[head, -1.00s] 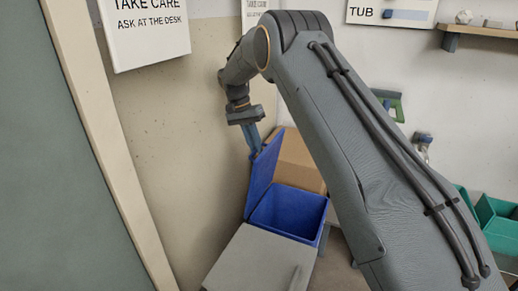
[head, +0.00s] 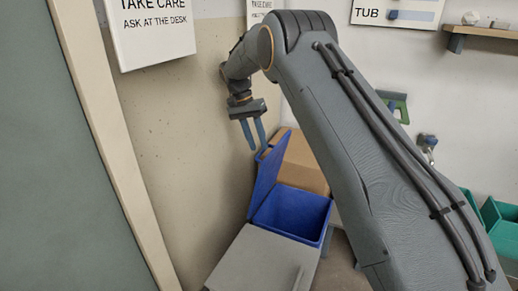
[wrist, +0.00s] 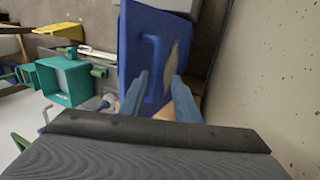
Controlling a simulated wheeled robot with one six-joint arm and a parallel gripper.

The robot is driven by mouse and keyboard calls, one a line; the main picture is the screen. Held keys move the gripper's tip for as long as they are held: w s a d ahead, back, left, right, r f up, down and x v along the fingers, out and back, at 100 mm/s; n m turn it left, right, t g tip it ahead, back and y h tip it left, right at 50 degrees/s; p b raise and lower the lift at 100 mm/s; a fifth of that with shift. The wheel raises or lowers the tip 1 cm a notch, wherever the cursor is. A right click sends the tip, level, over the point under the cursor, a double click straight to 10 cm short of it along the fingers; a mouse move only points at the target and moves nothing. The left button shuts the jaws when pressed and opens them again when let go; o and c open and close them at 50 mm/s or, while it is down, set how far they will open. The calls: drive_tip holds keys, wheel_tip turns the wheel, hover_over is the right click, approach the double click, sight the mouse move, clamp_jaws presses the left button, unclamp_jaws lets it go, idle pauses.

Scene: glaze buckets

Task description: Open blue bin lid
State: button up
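The blue bin (head: 291,212) stands low by the wall with its inside showing. Its blue lid (head: 267,174) is raised, standing steeply at the bin's left side. The lid also fills the middle of the wrist view (wrist: 140,35), with a blue loop handle (wrist: 153,68) on its face. My gripper (head: 258,147) is above the top of the lid, with its two blue fingers spread apart and nothing held between them. In the wrist view, my fingertips (wrist: 160,78) are over the lid near the handle; I cannot tell whether they touch it.
A cardboard box (head: 303,162) sits behind the blue bin. A grey lidded bin (head: 258,262) is in front of it. Teal bins (head: 496,218) stand at the right. A beige wall is close on the left, with a door frame (head: 105,130) nearer.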

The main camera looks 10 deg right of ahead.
drive_tip(key=v, duration=0.5)
drive_tip(key=shift+s, duration=0.1)
